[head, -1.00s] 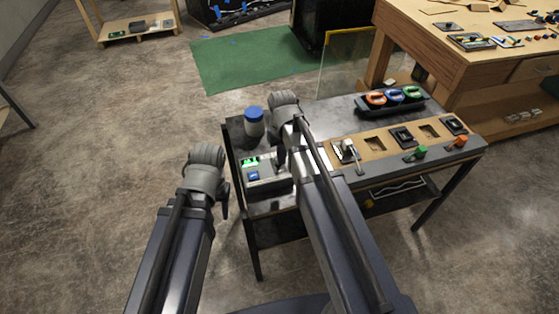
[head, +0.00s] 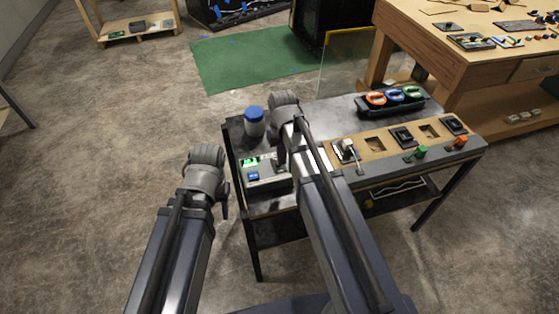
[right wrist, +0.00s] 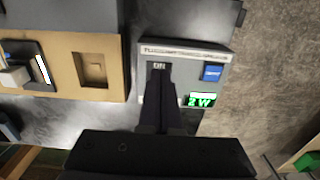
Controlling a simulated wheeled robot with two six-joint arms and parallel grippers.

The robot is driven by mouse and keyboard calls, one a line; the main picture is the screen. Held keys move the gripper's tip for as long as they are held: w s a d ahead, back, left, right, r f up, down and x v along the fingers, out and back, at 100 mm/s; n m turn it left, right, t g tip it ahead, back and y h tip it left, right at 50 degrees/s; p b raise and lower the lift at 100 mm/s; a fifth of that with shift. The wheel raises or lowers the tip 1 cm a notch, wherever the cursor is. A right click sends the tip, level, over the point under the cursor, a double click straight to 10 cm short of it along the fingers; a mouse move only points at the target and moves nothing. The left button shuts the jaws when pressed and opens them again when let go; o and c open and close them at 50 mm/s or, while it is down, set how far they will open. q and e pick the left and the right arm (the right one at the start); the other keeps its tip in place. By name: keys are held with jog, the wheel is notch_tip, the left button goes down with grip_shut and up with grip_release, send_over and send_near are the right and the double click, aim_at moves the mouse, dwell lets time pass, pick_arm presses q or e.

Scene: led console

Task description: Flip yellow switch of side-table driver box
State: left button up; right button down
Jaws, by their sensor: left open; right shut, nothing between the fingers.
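The driver box (head: 268,180) is a grey box at the left end of the dark side table. In the right wrist view its face (right wrist: 147,98) shows a small "ON" label (right wrist: 159,66), a blue button (right wrist: 212,73) and a green display (right wrist: 201,100) reading "2 W". I cannot see the yellow switch; my right gripper's fingers cover part of the face below the label. My right gripper (right wrist: 159,74) is shut and empty, its tips over the box; I cannot tell whether they touch it. My left gripper (head: 224,204) is open and empty, left of the table.
A jar with a blue lid (head: 254,122) stands behind the box. Right of it is a wooden panel (head: 375,144) with recesses and dark modules. A rack with orange, blue and green round pieces (head: 393,101) stands behind the panel. Floor left of the table is clear.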

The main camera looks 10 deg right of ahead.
jog(key=shift+f, duration=0.2)
jog(key=shift+f+b, duration=1.2)
jog(key=shift+b, duration=0.25)
jog(key=shift+f, duration=0.1)
jog(key=shift+w, duration=0.3)
jog(key=shift+w, duration=1.05)
